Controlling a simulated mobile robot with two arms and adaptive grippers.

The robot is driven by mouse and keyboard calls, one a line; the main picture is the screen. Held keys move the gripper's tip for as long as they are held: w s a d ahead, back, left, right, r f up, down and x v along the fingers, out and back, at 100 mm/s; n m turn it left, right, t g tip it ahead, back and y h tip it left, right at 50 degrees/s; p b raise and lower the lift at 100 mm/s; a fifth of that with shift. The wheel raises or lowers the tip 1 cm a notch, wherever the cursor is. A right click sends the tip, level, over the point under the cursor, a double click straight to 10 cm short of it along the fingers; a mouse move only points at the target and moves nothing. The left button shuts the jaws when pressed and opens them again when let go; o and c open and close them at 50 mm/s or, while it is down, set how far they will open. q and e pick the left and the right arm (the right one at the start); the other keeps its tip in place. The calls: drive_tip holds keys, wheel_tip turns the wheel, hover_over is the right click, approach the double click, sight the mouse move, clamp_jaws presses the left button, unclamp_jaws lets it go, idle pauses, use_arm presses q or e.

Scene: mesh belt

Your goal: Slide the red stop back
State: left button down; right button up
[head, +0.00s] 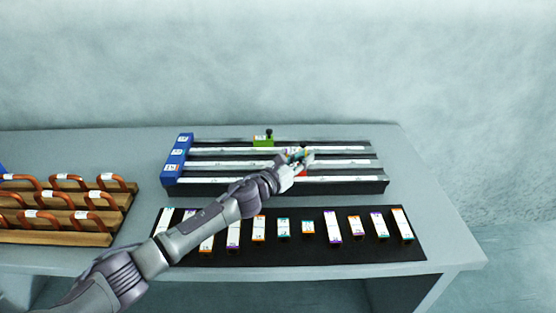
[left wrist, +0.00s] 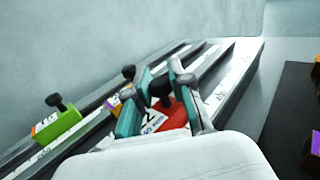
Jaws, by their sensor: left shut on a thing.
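The red stop (left wrist: 174,116) sits on a rail of the slotted fixture (head: 345,186), with a black knob (left wrist: 160,92) on top and a white label beside it. In the head view it is mostly hidden behind my left gripper (head: 302,157). In the left wrist view my left gripper (left wrist: 160,108) has its teal-padded fingers on both sides of the red stop and is shut on it; the exact contact is partly hidden. My right gripper is not in view.
A green stop (head: 263,141) stands on the back rail. A purple-and-orange stop (left wrist: 114,102) is close beside my gripper. Blue end blocks (head: 176,154) close the rails' left end. A black mat (head: 340,250) with several labelled strips lies in front; a wooden rack (head: 60,238) stands left.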

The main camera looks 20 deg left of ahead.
use_arm(q)
drive_tip(key=shift+w+d+r, duration=0.1)
drive_tip(key=shift+d, duration=0.7)
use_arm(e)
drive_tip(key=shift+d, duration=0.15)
use_arm(q)
drive_tip(key=c, duration=1.1)
unclamp_jaws()
drive_tip(key=shift+o, duration=0.2)
drive_tip(key=shift+a, duration=0.1)
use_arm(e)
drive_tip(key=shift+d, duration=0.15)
use_arm(q)
drive_tip(key=shift+a, duration=0.15)
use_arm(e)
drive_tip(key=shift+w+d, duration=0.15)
use_arm(q)
drive_tip(key=v, duration=1.2)
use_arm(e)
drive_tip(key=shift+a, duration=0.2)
